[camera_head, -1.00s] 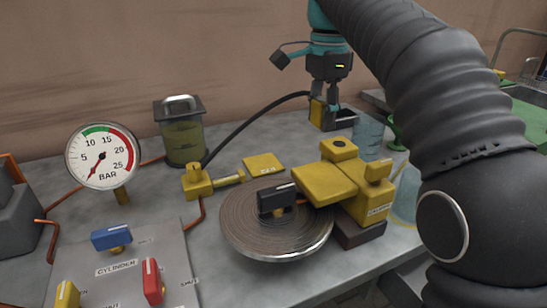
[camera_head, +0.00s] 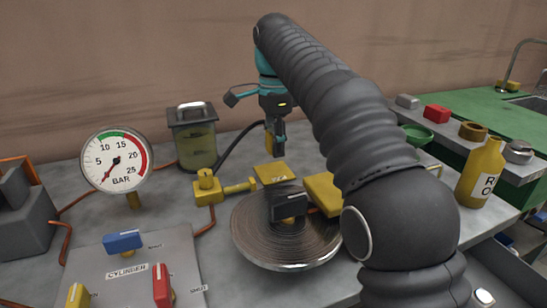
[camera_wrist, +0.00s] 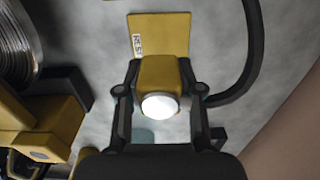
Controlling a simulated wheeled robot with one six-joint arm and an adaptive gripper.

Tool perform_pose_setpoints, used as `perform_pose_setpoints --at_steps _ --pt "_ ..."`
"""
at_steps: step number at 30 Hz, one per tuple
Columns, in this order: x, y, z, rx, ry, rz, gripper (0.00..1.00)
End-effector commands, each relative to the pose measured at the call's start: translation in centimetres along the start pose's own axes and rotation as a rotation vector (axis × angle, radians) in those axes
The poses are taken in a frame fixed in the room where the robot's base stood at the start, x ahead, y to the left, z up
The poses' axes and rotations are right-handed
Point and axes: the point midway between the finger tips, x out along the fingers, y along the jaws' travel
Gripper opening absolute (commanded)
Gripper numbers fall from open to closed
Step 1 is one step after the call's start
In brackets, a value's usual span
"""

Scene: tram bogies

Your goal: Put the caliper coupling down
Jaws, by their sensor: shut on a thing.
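My gripper (camera_head: 275,140) is shut on the caliper coupling (camera_wrist: 158,75), a yellow block with a bright round end, with one finger on each side of it. In the head view, the coupling (camera_head: 268,143) is a small yellow strip, mostly hidden by the gripper. A black hose (camera_wrist: 250,50) curves beside it. A flat yellow plate (camera_head: 274,174) marked REST lies on the bench, just below the gripper in the head view. In the wrist view, the coupling overlaps one edge of the plate (camera_wrist: 160,33). I cannot tell the gap between them.
A yellow valve fitting (camera_head: 207,188) and a reservoir (camera_head: 193,140) stand left of the plate. The brake disc (camera_head: 285,232) and yellow caliper (camera_head: 323,190) lie in front, partly behind my arm. A pressure gauge (camera_head: 117,160) stands further left. A yellow bottle (camera_head: 481,175) stands at right.

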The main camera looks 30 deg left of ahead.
Motion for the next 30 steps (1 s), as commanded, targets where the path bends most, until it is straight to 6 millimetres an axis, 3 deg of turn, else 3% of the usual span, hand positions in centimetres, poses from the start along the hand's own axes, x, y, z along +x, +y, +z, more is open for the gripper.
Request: perform_pose_setpoints --at_steps 13,30 --pt "3.9 -0.1 0.1 0.0 0.0 0.0 0.0" --pt "4.8 -0.1 0.1 0.0 0.0 0.0 0.0"
